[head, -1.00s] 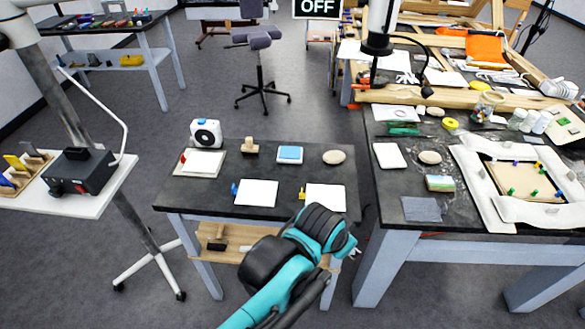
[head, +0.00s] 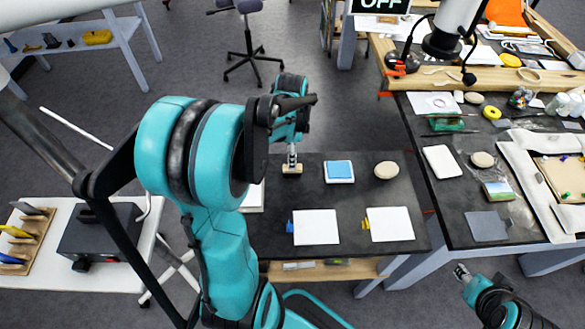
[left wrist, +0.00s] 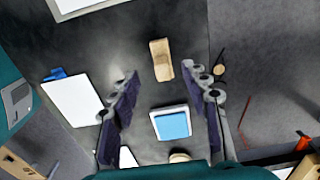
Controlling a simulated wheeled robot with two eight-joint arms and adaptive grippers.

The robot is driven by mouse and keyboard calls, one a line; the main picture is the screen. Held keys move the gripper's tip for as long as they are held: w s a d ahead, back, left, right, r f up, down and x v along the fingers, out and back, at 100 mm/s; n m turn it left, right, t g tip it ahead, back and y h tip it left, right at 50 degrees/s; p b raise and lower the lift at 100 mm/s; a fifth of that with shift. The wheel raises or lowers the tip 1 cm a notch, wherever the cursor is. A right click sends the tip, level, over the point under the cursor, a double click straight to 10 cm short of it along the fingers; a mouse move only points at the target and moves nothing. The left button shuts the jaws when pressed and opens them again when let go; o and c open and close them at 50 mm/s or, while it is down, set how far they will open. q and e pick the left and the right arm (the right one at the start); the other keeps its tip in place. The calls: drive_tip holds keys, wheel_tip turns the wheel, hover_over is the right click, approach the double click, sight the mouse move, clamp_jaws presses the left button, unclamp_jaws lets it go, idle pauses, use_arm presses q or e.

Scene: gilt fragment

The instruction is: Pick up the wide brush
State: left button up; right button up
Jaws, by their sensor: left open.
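A small tan wooden piece (head: 291,169) stands near the back edge of the small dark table; it may be the wide brush, but I cannot make out bristles. It also shows in the left wrist view (left wrist: 161,60), between and beyond my finger lines. My left gripper (head: 292,154) points down just above it in the head view. In the left wrist view my left gripper (left wrist: 160,76) has its fingers spread wide with nothing held. My right gripper (head: 462,272) is at lower right, beside the tables; its finger state is too small to tell.
On the small table (head: 340,270) are a blue-topped white dish (head: 339,171), a beige oval stone (head: 386,170) and two white sheets (head: 316,227) (head: 389,224). A cluttered workbench (head: 455,215) stands to the right. A white stand with a black box (head: 100,232) is left.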

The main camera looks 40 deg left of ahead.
use_arm(q)
drive_tip(key=f+b, duration=0.1)
drive_tip(key=f, duration=0.1)
drive_tip(key=f+b, duration=0.1)
drive_tip(key=f, duration=0.2)
drive_tip(key=shift+w+a, duration=0.1)
drive_tip(key=shift+w, duration=0.1)
drive_tip(key=shift+r, duration=0.15)
clamp_jaws()
wheel_tip(320, 180, up, 4)
drive_tip(key=shift+r+p, duration=0.15)
drive_tip(key=shift+p, duration=0.95)
drive_tip(key=w+d+r+p, duration=0.3)
drive_tip(key=w+d+r, duration=0.3)
drive_tip(key=d, duration=0.4)
drive_tip(key=shift+w+r, duration=0.25)
drive_tip(key=shift+r, duration=0.1)
drive_tip(key=shift+a, duration=0.1)
